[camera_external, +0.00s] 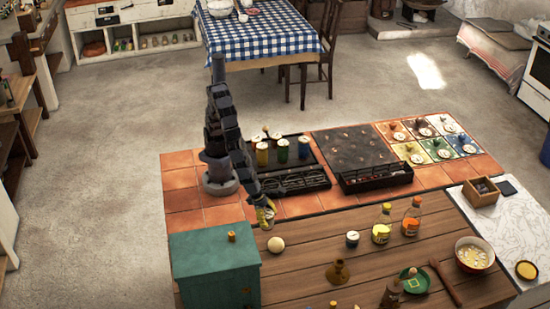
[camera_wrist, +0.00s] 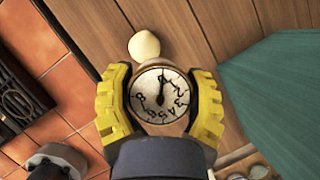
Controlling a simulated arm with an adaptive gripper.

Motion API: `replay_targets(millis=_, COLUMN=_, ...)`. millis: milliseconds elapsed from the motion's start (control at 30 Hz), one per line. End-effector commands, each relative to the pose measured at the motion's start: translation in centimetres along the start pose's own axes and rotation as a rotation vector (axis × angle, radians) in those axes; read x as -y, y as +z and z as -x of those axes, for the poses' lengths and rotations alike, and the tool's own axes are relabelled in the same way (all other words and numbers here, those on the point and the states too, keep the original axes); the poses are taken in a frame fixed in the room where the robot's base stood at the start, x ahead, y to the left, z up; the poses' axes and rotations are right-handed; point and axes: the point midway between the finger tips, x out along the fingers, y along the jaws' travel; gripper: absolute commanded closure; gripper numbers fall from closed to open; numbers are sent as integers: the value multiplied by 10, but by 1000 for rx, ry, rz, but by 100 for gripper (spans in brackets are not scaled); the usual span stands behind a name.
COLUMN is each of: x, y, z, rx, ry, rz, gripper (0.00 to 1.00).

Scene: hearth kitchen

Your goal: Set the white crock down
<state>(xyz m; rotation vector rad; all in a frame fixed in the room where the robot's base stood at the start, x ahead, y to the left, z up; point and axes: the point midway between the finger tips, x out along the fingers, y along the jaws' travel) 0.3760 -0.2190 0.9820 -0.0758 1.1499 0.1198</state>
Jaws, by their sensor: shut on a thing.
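My gripper (camera_wrist: 160,105), with yellow finger pads, is shut on a round crock (camera_wrist: 160,95) with a white numbered dial on top, which looks like the white crock. One pad presses each side of it. In the external view my gripper (camera_external: 265,213) is over the near edge of the red tiles, close to the green cabinet. The crock is mostly hidden there by the fingers. I cannot tell whether its base touches a surface.
A cream ball (camera_external: 276,244) lies on the wooden top (camera_external: 310,265) just beyond the crock in the wrist view. The green cabinet (camera_external: 213,262) stands close by. A black rack (camera_external: 295,182), a small jar (camera_external: 352,239) and bottles (camera_external: 382,226) stand to the right.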

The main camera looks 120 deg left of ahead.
Motion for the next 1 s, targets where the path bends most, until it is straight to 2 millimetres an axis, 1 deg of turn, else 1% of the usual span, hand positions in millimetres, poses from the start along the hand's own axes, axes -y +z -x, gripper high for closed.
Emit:
replay_targets(millis=33, x=4, y=-5, z=2, rx=2, ry=-24, rz=-46, gripper=75)
replay_targets(millis=133, x=10, y=-11, z=1, rx=3, ry=-49, rz=-104, gripper=75)
replay_targets(millis=267, x=20, y=-6, z=-10, rx=1, ry=-57, rz=-125, gripper=75)
replay_targets(millis=400, x=39, y=8, z=-31, rx=1, ry=-58, rz=-121, gripper=75)
replay_targets(millis=600, x=64, y=29, z=-57, rx=3, ry=-59, rz=-119, gripper=75)
replay_targets(millis=667, x=69, y=34, z=-66, rx=1, ry=-57, rz=-119, gripper=75)
replay_targets(millis=800, x=80, y=37, z=-94, rx=0, ry=-54, rz=-119, gripper=75)
replay_targets(millis=900, x=88, y=39, z=-110, rx=0, ry=-53, rz=-120, gripper=75)
replay_targets(millis=1000, x=94, y=42, z=-120, rx=3, ry=-56, rz=-118, gripper=75)
